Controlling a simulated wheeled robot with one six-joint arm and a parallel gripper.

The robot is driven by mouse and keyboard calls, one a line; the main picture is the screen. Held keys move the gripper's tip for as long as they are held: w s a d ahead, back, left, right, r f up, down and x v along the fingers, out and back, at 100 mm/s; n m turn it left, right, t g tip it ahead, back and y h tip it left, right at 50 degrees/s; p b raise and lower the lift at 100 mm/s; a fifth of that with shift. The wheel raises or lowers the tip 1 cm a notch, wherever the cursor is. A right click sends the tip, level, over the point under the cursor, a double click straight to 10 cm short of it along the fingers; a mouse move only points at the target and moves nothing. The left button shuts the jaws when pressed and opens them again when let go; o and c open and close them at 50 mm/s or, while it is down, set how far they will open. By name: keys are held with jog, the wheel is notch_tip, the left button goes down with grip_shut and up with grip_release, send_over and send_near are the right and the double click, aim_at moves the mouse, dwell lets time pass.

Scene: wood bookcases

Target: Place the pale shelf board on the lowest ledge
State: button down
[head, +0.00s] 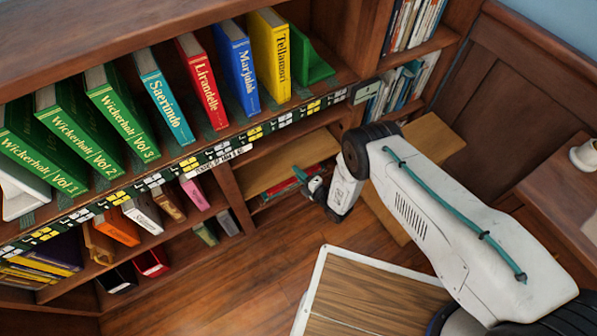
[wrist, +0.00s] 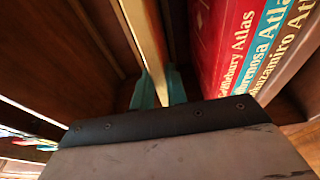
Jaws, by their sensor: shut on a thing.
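The pale shelf board (head: 285,165) lies roughly level inside the right-hand lower bay of the bookcase, above a few books lying flat. My gripper (head: 312,182) is at its front edge, at the mouth of the bay. In the wrist view the teal fingers of my gripper (wrist: 158,92) are shut on the board (wrist: 146,38), which runs away from me edge-on. The ledges at the board's ends are not clear, and I cannot tell whether the board rests on one.
Red, teal and pale atlases (wrist: 235,45) lie close beside the board in the wrist view. Upright books (head: 205,80) fill the shelf above. A tan wooden piece (head: 435,145) stands behind my arm. A white-edged wooden panel (head: 365,295) lies in front; floor (head: 250,295) is clear to its left.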

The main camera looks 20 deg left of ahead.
dwell(0.3)
jog(key=c, duration=1.3)
grip_release()
jog(key=v, duration=0.7)
jog(key=shift+s+d, duration=0.15)
jog(key=shift+d, duration=0.2)
